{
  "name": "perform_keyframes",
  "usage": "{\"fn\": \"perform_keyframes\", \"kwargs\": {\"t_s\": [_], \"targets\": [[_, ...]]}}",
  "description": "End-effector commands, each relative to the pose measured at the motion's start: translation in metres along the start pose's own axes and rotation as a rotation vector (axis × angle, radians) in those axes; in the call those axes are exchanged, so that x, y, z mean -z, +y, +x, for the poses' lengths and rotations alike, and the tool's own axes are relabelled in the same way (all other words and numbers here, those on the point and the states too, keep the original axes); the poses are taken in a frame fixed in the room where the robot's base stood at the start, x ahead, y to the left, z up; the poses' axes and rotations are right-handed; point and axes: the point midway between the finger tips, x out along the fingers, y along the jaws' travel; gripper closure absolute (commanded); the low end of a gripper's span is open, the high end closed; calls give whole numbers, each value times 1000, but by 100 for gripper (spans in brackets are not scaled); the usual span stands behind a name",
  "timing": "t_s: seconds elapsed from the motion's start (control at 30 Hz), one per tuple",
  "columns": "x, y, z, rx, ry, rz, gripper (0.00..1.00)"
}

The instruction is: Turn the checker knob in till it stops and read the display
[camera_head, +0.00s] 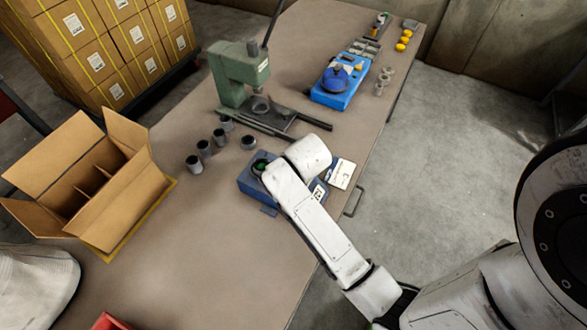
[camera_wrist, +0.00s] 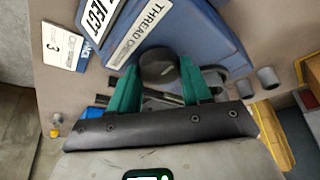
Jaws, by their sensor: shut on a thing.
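The checker is a blue box (camera_head: 250,185) on the table, partly covered by my arm in the head view. In the wrist view its blue body (camera_wrist: 205,40) carries a white label reading "THREAD" with more small text, and another label partly reading "REJECT". My gripper (camera_wrist: 155,85) has green fingers on both sides of a dark round knob (camera_wrist: 158,64) and is shut on it. In the head view only a bit of green of my gripper (camera_head: 262,166) shows beside the checker. I cannot make out a checker display reading in either view.
Several grey cylinders (camera_head: 204,148) stand left of the checker. A green press (camera_head: 232,75) stands behind, and a blue device (camera_head: 335,92) farther back. A white card (camera_head: 341,173) lies right of the checker. An open cardboard box (camera_head: 95,190) is at left.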

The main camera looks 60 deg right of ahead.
Motion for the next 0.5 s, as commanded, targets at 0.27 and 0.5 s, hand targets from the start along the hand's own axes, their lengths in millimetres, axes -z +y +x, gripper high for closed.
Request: {"fn": "perform_keyframes", "kwargs": {"t_s": [0.27,0.5], "targets": [[1,-2,-2,-98,0,232,82],[1,-1,0,-107,1,260,82]]}}
